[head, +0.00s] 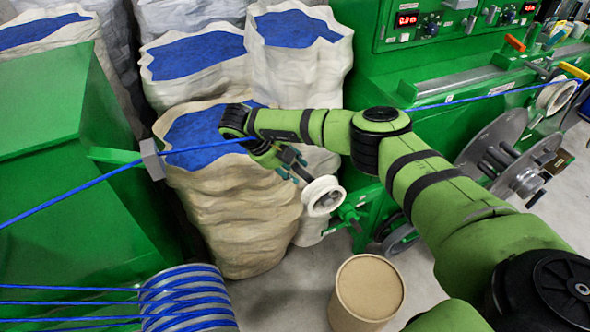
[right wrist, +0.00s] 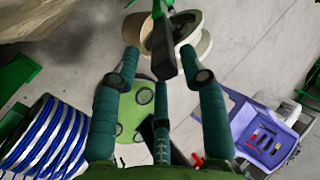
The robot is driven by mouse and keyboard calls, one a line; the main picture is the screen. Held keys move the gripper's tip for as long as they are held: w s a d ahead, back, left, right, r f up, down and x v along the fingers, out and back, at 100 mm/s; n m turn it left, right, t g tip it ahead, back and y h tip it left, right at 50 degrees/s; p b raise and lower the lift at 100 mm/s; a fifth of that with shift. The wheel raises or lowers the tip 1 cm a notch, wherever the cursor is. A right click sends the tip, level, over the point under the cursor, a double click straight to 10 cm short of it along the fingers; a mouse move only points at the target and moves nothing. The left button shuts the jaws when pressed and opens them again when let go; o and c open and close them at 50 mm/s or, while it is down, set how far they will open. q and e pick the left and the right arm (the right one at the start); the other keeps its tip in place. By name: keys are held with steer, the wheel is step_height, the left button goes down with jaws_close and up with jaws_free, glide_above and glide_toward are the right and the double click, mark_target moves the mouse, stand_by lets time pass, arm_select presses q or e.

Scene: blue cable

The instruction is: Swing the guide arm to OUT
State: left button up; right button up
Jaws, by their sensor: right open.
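The white roller (head: 322,195), which appears to belong to the guide arm, hangs just below and right of my right gripper (head: 289,163) in the head view. In the right wrist view a dark and green bar (right wrist: 163,58) with the pale roller (right wrist: 180,33) behind it lies between the fingertips of my right gripper (right wrist: 159,55). The fingers are open, one on each side of the bar; I cannot tell whether either touches it. My right forearm and wrist hide part of the guide arm in the head view. No OUT mark is legible. My left gripper is out of view.
The blue cable (head: 75,187) runs across the head view, passing close to my right wrist. Several sacks of blue granules (head: 235,215) stand behind the gripper. A cardboard drum (head: 368,290) stands below on the floor. A cable-wound drum (head: 188,300) is at lower left.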

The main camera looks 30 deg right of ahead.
steer(key=v, duration=1)
steer(key=shift+a+r, duration=0.15)
steer(key=shift+a, duration=0.05)
